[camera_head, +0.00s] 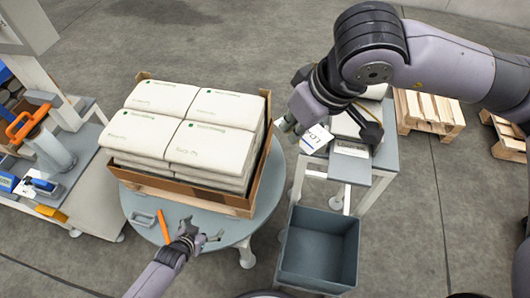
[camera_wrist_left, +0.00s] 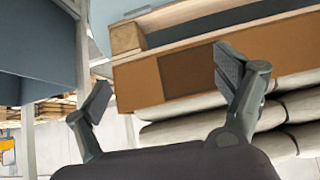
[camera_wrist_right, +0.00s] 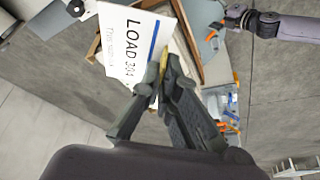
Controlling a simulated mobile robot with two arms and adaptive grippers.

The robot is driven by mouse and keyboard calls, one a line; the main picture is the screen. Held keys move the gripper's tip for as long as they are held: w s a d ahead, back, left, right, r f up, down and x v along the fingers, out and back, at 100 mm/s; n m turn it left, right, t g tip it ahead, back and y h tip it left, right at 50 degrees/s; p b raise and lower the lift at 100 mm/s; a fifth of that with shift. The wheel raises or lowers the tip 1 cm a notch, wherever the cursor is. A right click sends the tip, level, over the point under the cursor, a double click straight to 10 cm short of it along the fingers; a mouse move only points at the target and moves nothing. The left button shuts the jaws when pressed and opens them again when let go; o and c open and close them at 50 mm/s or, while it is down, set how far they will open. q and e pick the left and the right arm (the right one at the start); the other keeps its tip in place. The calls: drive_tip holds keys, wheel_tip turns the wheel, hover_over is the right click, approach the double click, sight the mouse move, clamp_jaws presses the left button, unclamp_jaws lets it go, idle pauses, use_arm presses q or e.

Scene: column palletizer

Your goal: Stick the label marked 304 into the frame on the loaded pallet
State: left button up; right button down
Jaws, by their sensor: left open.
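The loaded pallet carries white sacks (camera_head: 185,125) in a brown cardboard tray (camera_head: 190,191) on a round grey table. My right gripper (camera_head: 290,127) is shut on the edge of a white label (camera_head: 316,138), held up right of the load. In the right wrist view the label (camera_wrist_right: 130,42) reads LOAD 304 with a blue stripe. My left gripper (camera_head: 214,238) is open and empty, at the near edge of the round table. In the left wrist view it faces the tray wall (camera_wrist_left: 138,84), where a darker rectangle (camera_wrist_left: 188,78) may be the frame; its rim is unclear.
A side stand (camera_head: 384,150) at the right holds another LOAD card (camera_head: 352,150), its number unreadable. An orange stick (camera_head: 164,226) and a grey handle-like piece (camera_head: 142,218) lie on the round table. A workbench (camera_head: 85,160) is left.

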use_arm(q)
drive_tip(key=shift+o, duration=0.7)
drive_tip(key=w+d+r+h, duration=0.1)
drive_tip(key=w+d+r, duration=0.1)
drive_tip(key=r, duration=0.2)
drive_tip(key=w+d+r+m+t, duration=0.1)
drive_tip(key=w+d+r, duration=0.1)
drive_tip(key=r, duration=0.3)
drive_tip(key=w+d+r+t+h, duration=0.1)
drive_tip(key=w+d+r, duration=0.1)
drive_tip(key=r, duration=0.2)
drive_tip(key=shift+w+r+h, duration=0.3)
drive_tip(key=shift+w+r, duration=0.05)
drive_tip(key=shift+r, duration=0.05)
drive_tip(key=s+d+r+m+h, duration=0.25)
drive_tip(key=d+r, duration=0.25)
drive_tip(key=r, duration=0.6)
drive_tip(key=s+d+r+m+h, duration=0.1)
drive_tip(key=s+d+r+h, duration=0.35)
drive_tip(key=r, duration=0.65)
drive_tip(key=s+d+r+m+h, duration=0.25)
drive_tip(key=d+r, duration=0.25)
drive_tip(key=r, duration=0.5)
drive_tip(key=x, duration=1.2)
drive_tip(key=shift+r, duration=0.25)
drive_tip(key=shift+c, duration=0.4)
